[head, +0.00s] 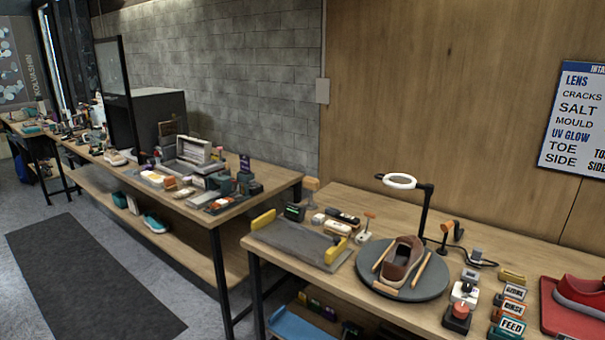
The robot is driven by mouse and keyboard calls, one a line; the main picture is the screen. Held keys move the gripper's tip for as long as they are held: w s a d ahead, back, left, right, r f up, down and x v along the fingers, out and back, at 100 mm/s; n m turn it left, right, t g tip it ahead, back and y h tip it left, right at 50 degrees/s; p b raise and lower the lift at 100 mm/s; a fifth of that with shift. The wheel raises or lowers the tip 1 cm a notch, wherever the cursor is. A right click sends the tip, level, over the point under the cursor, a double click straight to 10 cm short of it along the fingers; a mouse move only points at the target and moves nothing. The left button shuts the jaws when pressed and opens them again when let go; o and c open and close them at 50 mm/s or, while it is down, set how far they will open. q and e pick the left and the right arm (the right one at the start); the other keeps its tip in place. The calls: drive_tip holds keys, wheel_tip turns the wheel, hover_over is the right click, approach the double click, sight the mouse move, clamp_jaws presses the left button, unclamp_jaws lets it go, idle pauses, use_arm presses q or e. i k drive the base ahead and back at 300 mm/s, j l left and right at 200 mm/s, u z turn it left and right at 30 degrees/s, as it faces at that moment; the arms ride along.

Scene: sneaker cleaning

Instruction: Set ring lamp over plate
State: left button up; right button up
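The ring lamp (400,181) is a white ring on a black jointed stand that rises from the right-hand table behind the plate. The plate (402,284) is a round dark grey disc on that table. A brown shoe (401,259) rests on the plate, with wooden bars beside it. In the picture the lamp ring appears above the shoe, toward the back of the plate; its exact position over the plate is hard to tell. Neither of my grippers is in view.
A grey tray (295,241) with yellow end grips lies left of the plate. Labelled blocks (512,325), a red-topped button (458,313) and a red tray (580,328) with a red shoe stand to the right. A second, cluttered table stands left, across a gap.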

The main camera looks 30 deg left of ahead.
sight(429, 188)
drive_tip(key=k+j+u, duration=0.1)
drive_tip(key=j+u, duration=0.25)
drive_tip(key=j, duration=0.25)
drive_tip(key=i+j, duration=0.25)
drive_tip(key=j, duration=0.2)
drive_tip(key=i+j, duration=0.25)
drive_tip(key=j, duration=0.15)
drive_tip(key=i+j+z, duration=0.1)
drive_tip(key=i+j, duration=0.15)
drive_tip(key=j, duration=0.2)
drive_tip(key=i+j, duration=0.25)
drive_tip(key=j, duration=0.2)
drive_tip(key=i+j+z, duration=0.1)
drive_tip(key=i+j, duration=0.15)
drive_tip(key=j, duration=0.2)
drive_tip(key=i+j, duration=0.25)
drive_tip(key=j, duration=0.2)
drive_tip(key=i+j, duration=0.2)
drive_tip(key=j, duration=0.3)
drive_tip(key=i+j+z, duration=0.1)
drive_tip(key=i+j, duration=0.15)
drive_tip(key=j, duration=0.2)
